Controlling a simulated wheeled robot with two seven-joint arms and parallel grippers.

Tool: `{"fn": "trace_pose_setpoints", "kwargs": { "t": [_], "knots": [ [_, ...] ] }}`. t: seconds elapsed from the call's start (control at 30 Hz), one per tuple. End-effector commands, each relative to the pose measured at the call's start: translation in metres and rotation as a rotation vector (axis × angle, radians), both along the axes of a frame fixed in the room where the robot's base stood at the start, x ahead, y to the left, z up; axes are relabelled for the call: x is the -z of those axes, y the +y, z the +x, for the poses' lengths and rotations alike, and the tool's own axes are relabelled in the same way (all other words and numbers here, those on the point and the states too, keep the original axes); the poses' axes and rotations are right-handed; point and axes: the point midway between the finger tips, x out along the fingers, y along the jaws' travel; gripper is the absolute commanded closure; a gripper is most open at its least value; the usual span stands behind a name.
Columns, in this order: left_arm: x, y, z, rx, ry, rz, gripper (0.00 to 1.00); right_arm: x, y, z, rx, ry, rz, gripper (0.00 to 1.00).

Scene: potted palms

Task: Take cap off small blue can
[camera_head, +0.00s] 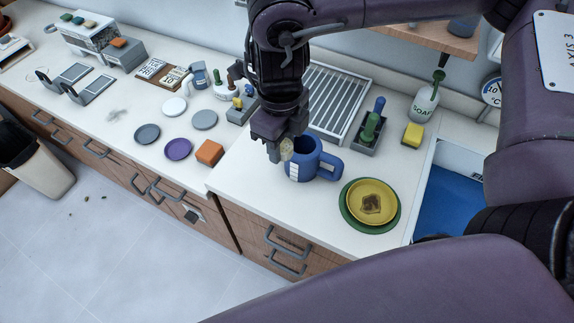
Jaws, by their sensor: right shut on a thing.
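A blue mug-like vessel with a handle and a white label (316,165) stands upright on the counter. It is the closest match I see to the small blue can, and no cap is clear on it. My right gripper (277,149) is over its left rim, pointing down. I cannot tell whether the piece touches the vessel. The gripper hides part of the rim. My left gripper is not in view.
A yellow plate on a green one (347,216) lies right of the vessel. Behind are a drying rack (333,97), a brush holder (366,143) and a soap bottle (424,105). The sink (445,200) is right. An orange sponge (209,153) lies left. The counter's front strip is clear.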

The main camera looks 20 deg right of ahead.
Motion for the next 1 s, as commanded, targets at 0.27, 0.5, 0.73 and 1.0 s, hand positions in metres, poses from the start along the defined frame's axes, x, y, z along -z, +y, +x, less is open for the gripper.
{"fn": "trace_pose_setpoints", "kwargs": {
  "t": [0.27, 0.5, 0.73, 1.0],
  "knots": [
    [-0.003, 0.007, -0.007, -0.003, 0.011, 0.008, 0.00, -0.004, 0.005, -0.003, 0.284, 0.000, 0.001, 0.91],
    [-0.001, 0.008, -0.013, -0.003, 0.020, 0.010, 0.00, 0.043, 0.005, -0.005, 0.303, 0.008, 0.001, 0.91],
    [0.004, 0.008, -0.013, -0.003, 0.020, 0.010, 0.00, 0.099, 0.005, -0.005, 0.303, 0.006, 0.000, 0.91],
    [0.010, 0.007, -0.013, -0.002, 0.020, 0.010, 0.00, 0.150, 0.005, -0.004, 0.300, 0.002, 0.001, 0.91]
  ]
}}
